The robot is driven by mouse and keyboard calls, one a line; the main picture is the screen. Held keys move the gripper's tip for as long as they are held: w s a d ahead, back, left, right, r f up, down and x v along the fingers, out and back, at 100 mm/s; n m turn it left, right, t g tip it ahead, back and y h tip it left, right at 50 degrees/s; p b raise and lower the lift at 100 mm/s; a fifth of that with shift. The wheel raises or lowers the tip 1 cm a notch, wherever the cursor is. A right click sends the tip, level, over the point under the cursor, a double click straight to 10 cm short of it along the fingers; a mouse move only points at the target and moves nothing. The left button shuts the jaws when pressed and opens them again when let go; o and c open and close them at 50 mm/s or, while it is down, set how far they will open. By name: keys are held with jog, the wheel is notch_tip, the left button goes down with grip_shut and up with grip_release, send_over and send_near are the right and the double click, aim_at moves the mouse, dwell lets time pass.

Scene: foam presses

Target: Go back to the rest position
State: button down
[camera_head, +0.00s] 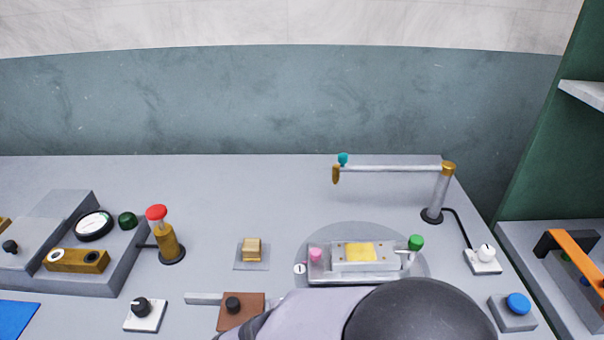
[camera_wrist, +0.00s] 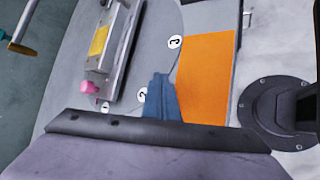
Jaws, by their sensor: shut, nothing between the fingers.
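My gripper (camera_wrist: 160,80) shows in the wrist view as narrow blue fingers, shut with nothing between them. It is above the table, near the round grey plate and the label marked 2. The press fixture (camera_head: 362,254) with a yellow block (camera_head: 361,252) sits on that round plate at the right of the head view. Its pink knob (camera_head: 316,254) and green knob (camera_head: 415,242) are at its two ends. The yellow block also shows in the wrist view (camera_wrist: 99,41). My arm covers the bottom of the head view, and my gripper is hidden there.
An orange panel (camera_wrist: 206,75) lies right of my fingers in the wrist view. A swing arm on a post (camera_head: 437,190) stands behind the fixture. A red-topped brass button post (camera_head: 165,238) and a gauge box (camera_head: 94,225) are at left. The back middle of the table is clear.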

jog(key=d+g+p, duration=0.1)
jog(key=d, duration=0.1)
jog(key=d+r+m+g+p, duration=0.1)
jog(key=d, duration=0.1)
jog(key=s+d+g+y+p, duration=0.1)
jog(key=d, duration=0.1)
jog(key=shift+d+r+m+p, duration=0.15)
jog(key=shift+r+m+p, duration=0.15)
jog(key=shift+m, duration=0.1)
jog(key=s+d+m+g+y, duration=0.1)
jog(key=m, duration=0.1)
jog(key=s+d+m+g+y+p, duration=0.1)
jog(key=s+m, duration=0.1)
jog(key=m, duration=0.1)
jog(key=s+d+m+g+y, duration=0.1)
jog(key=m+g, duration=0.1)
jog(key=shift+s+d+f+m, duration=0.2)
jog(key=shift+s+m, duration=0.15)
jog(key=shift+m, duration=0.05)
jog(key=m, duration=0.1)
jog(key=m+y, duration=0.1)
jog(key=m+p, duration=0.1)
jog(key=shift+s+d+r+m+y, duration=0.15)
jog(key=shift+s+r+m+y, duration=0.15)
jog(key=shift+s+r+y, duration=0.1)
jog(key=m, duration=0.1)
jog(key=m+y, duration=0.1)
jog(key=r+m, duration=0.1)
jog(key=shift+w+y+p, duration=0.3)
jog(key=shift+y+p, duration=0.1)
